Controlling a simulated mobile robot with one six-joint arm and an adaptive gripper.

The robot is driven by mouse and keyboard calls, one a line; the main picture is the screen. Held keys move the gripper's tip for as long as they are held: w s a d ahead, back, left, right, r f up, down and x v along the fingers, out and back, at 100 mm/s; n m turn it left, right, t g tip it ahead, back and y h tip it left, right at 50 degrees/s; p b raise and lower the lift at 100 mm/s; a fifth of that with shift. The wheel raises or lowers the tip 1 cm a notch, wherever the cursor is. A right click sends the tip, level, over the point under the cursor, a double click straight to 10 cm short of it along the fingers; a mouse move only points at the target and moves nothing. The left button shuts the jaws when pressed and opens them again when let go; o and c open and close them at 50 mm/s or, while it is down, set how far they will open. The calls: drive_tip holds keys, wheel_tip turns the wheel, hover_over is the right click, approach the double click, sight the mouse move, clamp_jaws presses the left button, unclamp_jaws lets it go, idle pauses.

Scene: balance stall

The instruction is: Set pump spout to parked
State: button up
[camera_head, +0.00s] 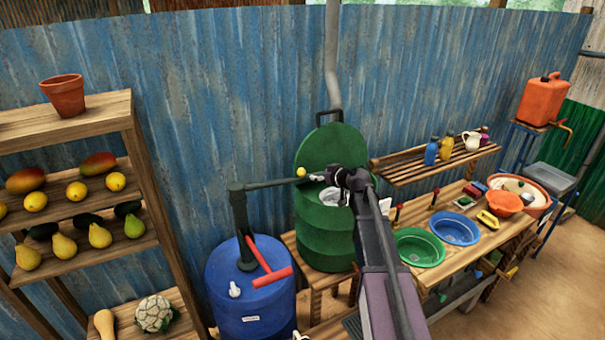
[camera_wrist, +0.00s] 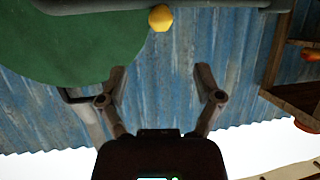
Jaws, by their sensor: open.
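The pump spout (camera_head: 265,184) is a dark green pipe running right from the pump post (camera_head: 241,225) on the blue barrel (camera_head: 250,290). It reaches over the green barrel (camera_head: 322,240), and a yellow knob (camera_head: 301,172) sits near its outer end. My gripper (camera_head: 322,178) is open and empty, just right of the knob. In the wrist view the knob (camera_wrist: 160,18) and the spout (camera_wrist: 215,4) lie at the top edge, beyond the open fingers (camera_wrist: 162,82) and apart from them. The spout's outer tip is hard to make out by my gripper.
The green barrel's round lid (camera_head: 328,145) stands upright behind my gripper. A red pump handle (camera_head: 262,262) juts from the post. A wooden fruit shelf (camera_head: 125,110) stands at left. A bench with a green basin (camera_head: 420,248) and a blue basin (camera_head: 455,229) is at right.

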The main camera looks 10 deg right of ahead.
sight(304, 172)
drive_tip(key=b+x, duration=0.4)
drive_tip(key=x, duration=0.8)
drive_tip(key=shift+w+a+f+b, duration=0.1)
drive_tip(key=shift+w+f+b, duration=0.15)
drive_tip(key=shift+w+b, duration=0.05)
